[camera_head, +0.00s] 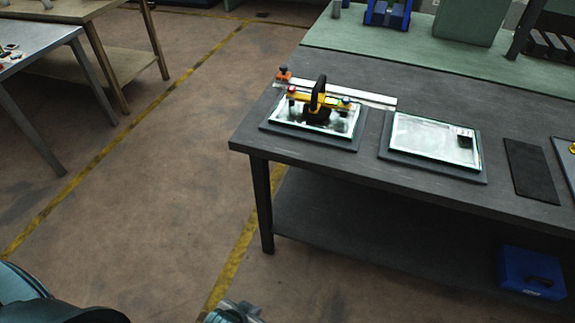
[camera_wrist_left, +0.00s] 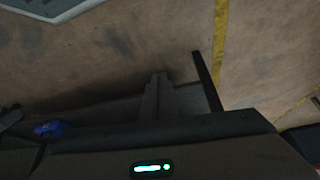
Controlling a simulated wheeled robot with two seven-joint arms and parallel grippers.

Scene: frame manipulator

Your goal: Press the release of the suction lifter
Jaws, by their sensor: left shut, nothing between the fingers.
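The suction lifter (camera_head: 318,101), yellow with a black arched handle, stands on a framed glass pane (camera_head: 284,113) at the left end of the dark workbench. It has a small red knob (camera_head: 292,89) on its left and a bluish knob (camera_head: 346,100) on its right. I cannot tell which part is the release. My left gripper (camera_head: 232,312) is at the bottom edge of the head view, over the floor, far from the lifter. In the left wrist view its fingers (camera_wrist_left: 158,90) are together and empty, and the lifter does not show. My right gripper is not in view.
The workbench (camera_head: 245,146) carries a rail (camera_head: 365,96) behind the lifter, a second framed pane (camera_head: 430,138) and a black mat (camera_head: 531,170). A blue box (camera_head: 532,272) sits on its lower shelf. Other tables (camera_head: 45,44) stand at left. The floor between is clear.

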